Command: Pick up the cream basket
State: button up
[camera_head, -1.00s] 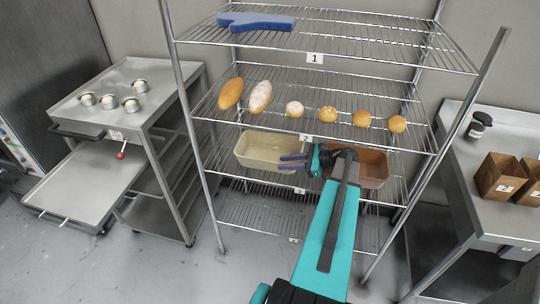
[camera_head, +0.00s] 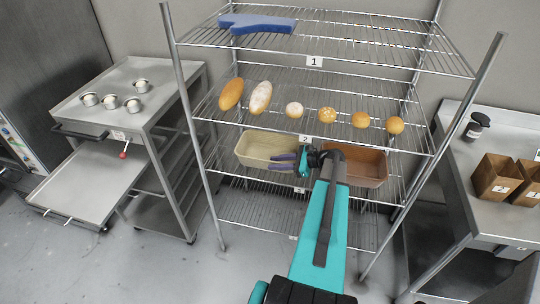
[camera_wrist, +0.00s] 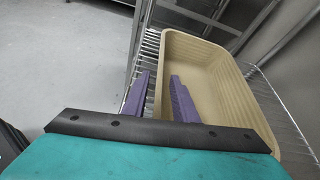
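The cream basket (camera_head: 264,148) sits on the third shelf of the wire rack, left of a brown basket. It also shows in the wrist view (camera_wrist: 205,62), with its inside empty. My gripper (camera_head: 286,161) is at the basket's near right edge. In the wrist view its two purple fingers (camera_wrist: 158,98) are apart. One finger is outside the near wall and the other is over the inside of the basket, with the rim between them. I cannot tell whether either finger touches the wall.
The brown basket (camera_head: 357,167) stands right beside my arm on the same shelf. The shelf above holds several loaves and buns (camera_head: 294,110). Rack posts (camera_head: 193,130) stand at the sides. A steel trolley (camera_head: 130,95) is on the left.

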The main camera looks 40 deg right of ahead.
grip_shut()
jog(key=shift+r, duration=0.15)
jog(key=shift+r+b, duration=0.75)
jog(key=shift+r, duration=0.3)
jog(key=a+r, duration=0.3)
jog(key=a, duration=1.2)
jog(key=shift+w+a, duration=0.25)
jog(key=shift+a, duration=0.1)
jog(key=shift+a+f, duration=0.15)
